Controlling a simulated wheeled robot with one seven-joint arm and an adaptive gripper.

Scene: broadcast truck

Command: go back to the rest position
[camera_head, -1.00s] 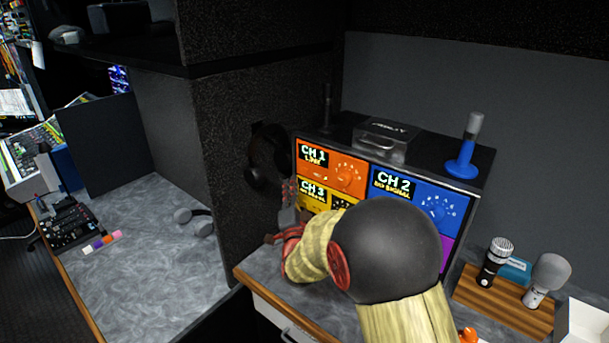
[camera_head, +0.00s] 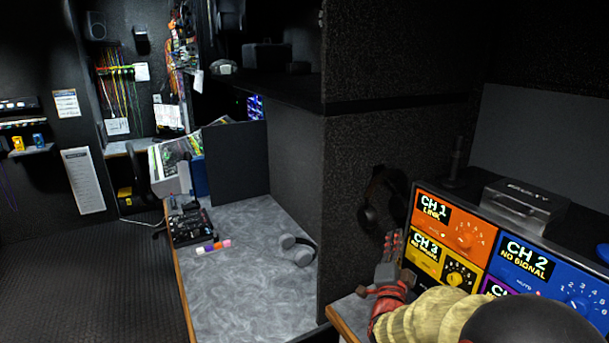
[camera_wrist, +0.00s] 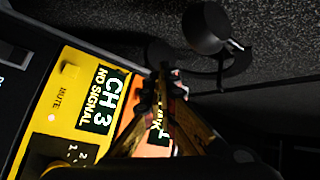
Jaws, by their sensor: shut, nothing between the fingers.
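My gripper (camera_head: 387,272) is at the front left of the channel panel, beside the yellow CH 3 block (camera_head: 440,258). In the wrist view my gripper's two fingers (camera_wrist: 165,80) come together at their tips, with nothing visible between them. Behind them are the CH 3 block and part of the orange CH 1 block (camera_wrist: 153,142). My arm reaches in from the lower right of the head view, with its elbow bent, and covers the panel's lower part.
Black headphones (camera_head: 375,200) hang on the dark partition (camera_head: 350,160) near my gripper. A grey desk (camera_head: 235,285) at the left holds grey headphones (camera_head: 297,250) and a small mixer (camera_head: 190,222). The floor (camera_head: 80,270) at the far left is clear.

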